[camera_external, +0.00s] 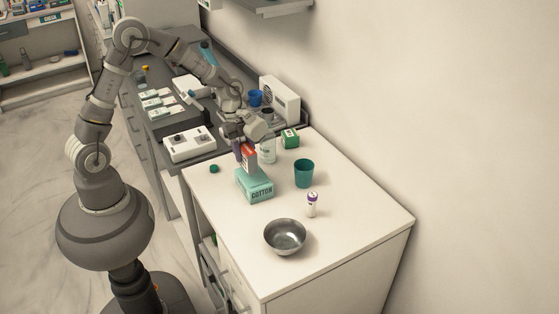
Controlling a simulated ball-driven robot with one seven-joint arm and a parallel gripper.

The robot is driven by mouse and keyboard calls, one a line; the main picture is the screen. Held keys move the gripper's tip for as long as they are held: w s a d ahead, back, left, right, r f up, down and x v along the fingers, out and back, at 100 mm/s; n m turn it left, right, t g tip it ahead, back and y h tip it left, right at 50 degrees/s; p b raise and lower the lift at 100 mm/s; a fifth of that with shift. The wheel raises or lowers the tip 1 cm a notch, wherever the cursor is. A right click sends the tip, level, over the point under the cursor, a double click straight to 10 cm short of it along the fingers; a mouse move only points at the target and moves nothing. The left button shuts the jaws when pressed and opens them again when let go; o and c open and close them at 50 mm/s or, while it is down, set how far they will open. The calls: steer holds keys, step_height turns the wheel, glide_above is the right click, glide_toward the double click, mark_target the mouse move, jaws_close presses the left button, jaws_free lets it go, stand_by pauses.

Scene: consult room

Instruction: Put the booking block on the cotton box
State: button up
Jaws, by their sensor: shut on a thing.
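The cotton box (256,190) is a teal box marked COTTON, lying on the white counter near its left edge. My gripper (244,148) is above this box and points down. It is shut on a small red block with a pale patch, which I take as the booking block (249,159). The block is upright over the box's back part. I cannot tell whether its lower edge touches the box top or is just above it. The fingers hide part of the block.
A clear jar (268,150) stands close behind the gripper. A green box (290,138), a teal cup (304,173), a purple-capped bottle (312,204) and a steel bowl (285,236) are on the counter (365,215). A green cap (214,169) lies left of the cotton box. The counter's right side is clear.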

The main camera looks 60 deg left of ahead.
steer(key=shift+w+d+f, duration=0.15)
steer(key=shift+w, duration=0.6)
steer(key=shift+f+b, duration=0.7)
steer(key=shift+f, duration=0.95)
steer(key=shift+f, duration=0.15)
steer(key=o, duration=1.1)
